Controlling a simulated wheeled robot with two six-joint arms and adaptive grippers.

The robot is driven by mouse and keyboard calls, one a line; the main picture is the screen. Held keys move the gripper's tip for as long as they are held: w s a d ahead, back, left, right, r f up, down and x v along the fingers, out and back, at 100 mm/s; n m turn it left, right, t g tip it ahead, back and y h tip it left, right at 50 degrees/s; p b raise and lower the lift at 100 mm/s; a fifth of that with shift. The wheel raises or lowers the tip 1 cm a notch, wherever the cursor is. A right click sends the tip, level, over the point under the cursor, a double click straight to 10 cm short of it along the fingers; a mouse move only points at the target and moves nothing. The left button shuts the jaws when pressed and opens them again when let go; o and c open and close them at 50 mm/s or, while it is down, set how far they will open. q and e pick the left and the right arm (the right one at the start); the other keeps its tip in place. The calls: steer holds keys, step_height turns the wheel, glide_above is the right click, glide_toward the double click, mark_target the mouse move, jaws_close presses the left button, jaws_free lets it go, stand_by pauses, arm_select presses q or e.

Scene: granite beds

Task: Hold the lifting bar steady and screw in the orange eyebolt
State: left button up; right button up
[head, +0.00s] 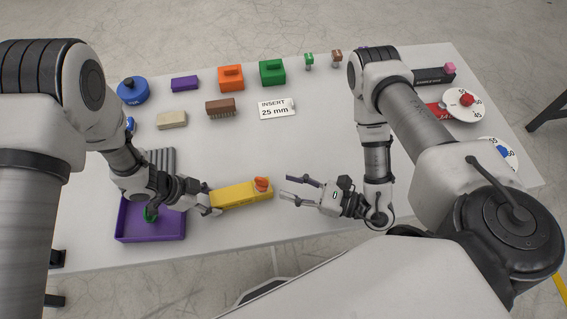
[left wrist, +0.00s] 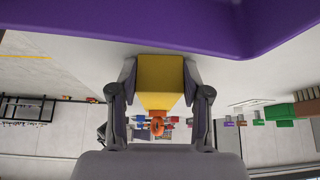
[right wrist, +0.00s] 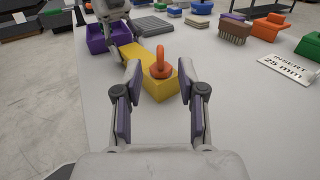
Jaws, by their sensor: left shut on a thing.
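The yellow lifting bar (head: 238,195) lies roughly level over the white table's front part, with the orange eyebolt (head: 262,184) upright at its right end. My left gripper (head: 212,198) is shut on the bar's left end; the left wrist view shows the bar (left wrist: 160,80) between both fingers. My right gripper (head: 300,190) is open and empty, a short way right of the eyebolt and pointing at it. In the right wrist view the eyebolt (right wrist: 160,62) stands beyond and between the open fingers. How deep its thread sits cannot be seen.
A purple tray (head: 150,228) with a green item inside lies under my left arm, beside a grey ribbed block (head: 160,160). A sign (head: 277,108) reads "INSERT 25 mm". Brushes and coloured blocks line the back; dials (head: 462,105) stand at right. The table's middle is clear.

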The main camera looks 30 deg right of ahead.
stand_by(0.4)
steer(key=v, duration=1.2)
steer(key=shift+r, duration=0.1)
steer(key=shift+o, duration=0.3)
